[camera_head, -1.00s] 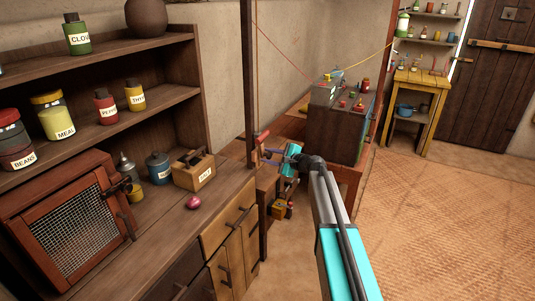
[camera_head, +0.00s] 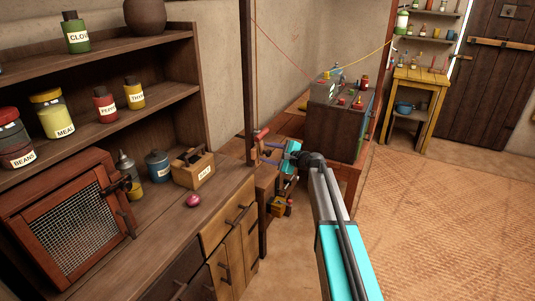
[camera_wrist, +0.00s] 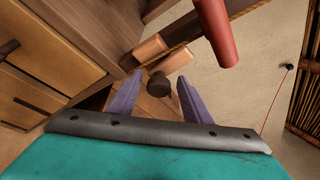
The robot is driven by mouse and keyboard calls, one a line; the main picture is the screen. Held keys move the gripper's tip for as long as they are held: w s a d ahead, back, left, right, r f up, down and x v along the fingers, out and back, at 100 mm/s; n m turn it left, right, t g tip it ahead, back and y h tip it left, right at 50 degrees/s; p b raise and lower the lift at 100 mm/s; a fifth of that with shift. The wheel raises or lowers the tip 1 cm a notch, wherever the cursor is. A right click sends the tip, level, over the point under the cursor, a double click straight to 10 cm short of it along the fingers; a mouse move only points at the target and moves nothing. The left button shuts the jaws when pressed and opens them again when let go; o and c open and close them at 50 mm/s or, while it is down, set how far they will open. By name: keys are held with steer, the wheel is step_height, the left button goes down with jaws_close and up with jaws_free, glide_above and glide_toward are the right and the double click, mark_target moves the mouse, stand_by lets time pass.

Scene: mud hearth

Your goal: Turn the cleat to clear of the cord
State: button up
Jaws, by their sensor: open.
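My gripper (camera_wrist: 152,95) is open. Its two purple fingers stand apart in the wrist view, with nothing visibly clamped between them. A dark round knob (camera_wrist: 158,83) shows between the fingertips. Just beyond it are pale brown rounded wooden pieces (camera_wrist: 178,59), which look like the cleat. A twisted brown cord (camera_wrist: 184,45) runs diagonally past these pieces; I cannot tell whether they touch. A red cylindrical handle (camera_wrist: 218,32) lies above and right of the fingers. In the head view, my gripper (camera_head: 272,153) is beside the dark post (camera_head: 250,80), below the red handle (camera_head: 262,133); the cleat is too small to make out.
A wooden dresser (camera_head: 140,235) with jars and a mesh-door box (camera_head: 75,232) stands left. A dark chest (camera_head: 335,130) stands behind my arm. Thin red (camera_head: 285,55) and yellow (camera_head: 365,57) lines stretch from posts. The matted floor (camera_head: 450,210) at right is open.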

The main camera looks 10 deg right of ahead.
steer(key=b+v, duration=0.2)
steer(key=v, duration=1.1)
steer(key=shift+s+d+b, duration=0.25)
steer(key=shift+b, duration=0.05)
steer(key=shift+r, duration=0.1)
